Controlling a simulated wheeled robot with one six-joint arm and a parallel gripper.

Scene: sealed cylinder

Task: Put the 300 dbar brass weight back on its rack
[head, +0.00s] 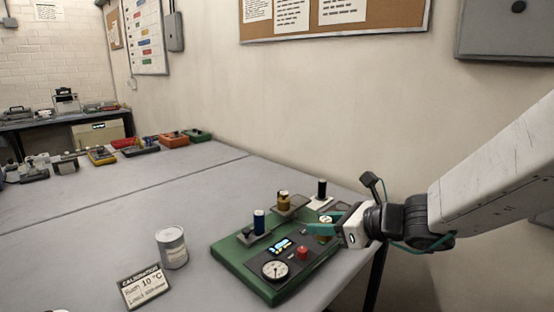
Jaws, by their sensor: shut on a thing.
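My gripper (322,226) comes in from the right with teal fingers over the right rear of the green tester (226,250). It is shut on a small brass-coloured weight (326,220), partly hidden by the fingers. Whether this weight touches the tester I cannot tell. Behind the tester, another brass-coloured piece (284,201) stands on a grey stand, with a blue cylinder (259,221) to its left and a black cylinder (322,188) on a pale stand to its right. Any weight markings are too small to read.
The tester carries a dial gauge (275,269), a lit display (282,244) and a red knob (303,253). A grey can (172,248) and a calibration card (145,288) stand to its left. Several coloured devices line the table's far side; the middle left is clear. A wall rises behind.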

